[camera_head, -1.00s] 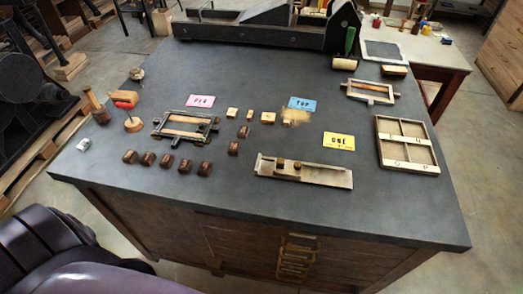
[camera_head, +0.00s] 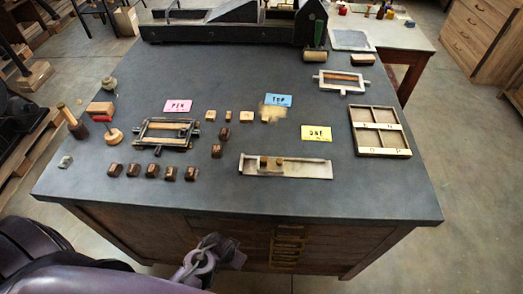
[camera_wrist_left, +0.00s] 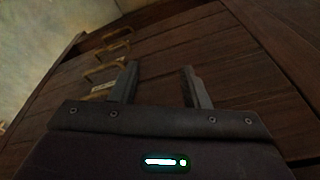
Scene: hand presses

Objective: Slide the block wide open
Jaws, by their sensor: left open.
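Which block the task means is not certain from the pictures. My left gripper (camera_head: 222,246) is in front of the table's wooden drawer front, below the tabletop edge and well apart from the tray. In the left wrist view the left gripper (camera_wrist_left: 158,70) is open and empty, with dark wood panels and metal drawer handles (camera_wrist_left: 105,70) beyond the fingers. My right gripper is not in view.
Several dark blocks (camera_head: 152,171) stand in a row left of the tray. A metal frame (camera_head: 160,133) lies behind them. A divided wooden case (camera_head: 381,153) is at the right, and a yellow card (camera_head: 316,133) lies behind the tray. The tabletop's front right is clear.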

